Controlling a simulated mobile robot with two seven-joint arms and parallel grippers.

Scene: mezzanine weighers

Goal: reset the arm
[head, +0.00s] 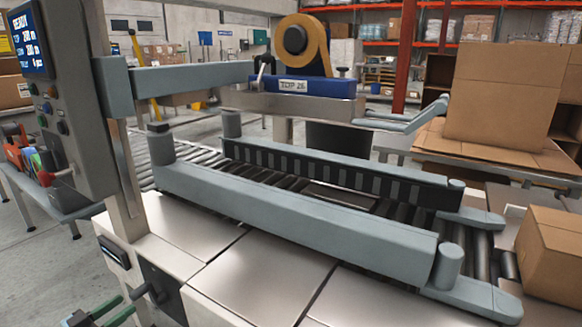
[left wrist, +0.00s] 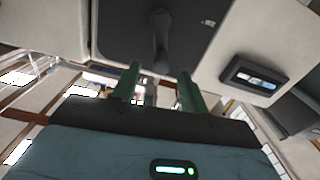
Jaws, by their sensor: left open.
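My left gripper (head: 106,312) shows at the bottom left of the head view, with green fingers spread apart. In the left wrist view the two green fingers (left wrist: 160,90) stand apart with nothing between them. A dark panel (left wrist: 120,25) with a black handle (left wrist: 160,40) lies beyond the fingers there. In the head view the same black handle (head: 148,293) is on the front of the machine, just right of the gripper and apart from it as far as I can see. My right gripper is not in view.
The carton-taping machine (head: 290,215) with side rails and a roller bed fills the middle. A control box (head: 70,110) with a lit screen stands at the left. A small display (head: 114,252) sits above the gripper. Cardboard boxes (head: 552,255) are at the right. Grey floor shows at far left.

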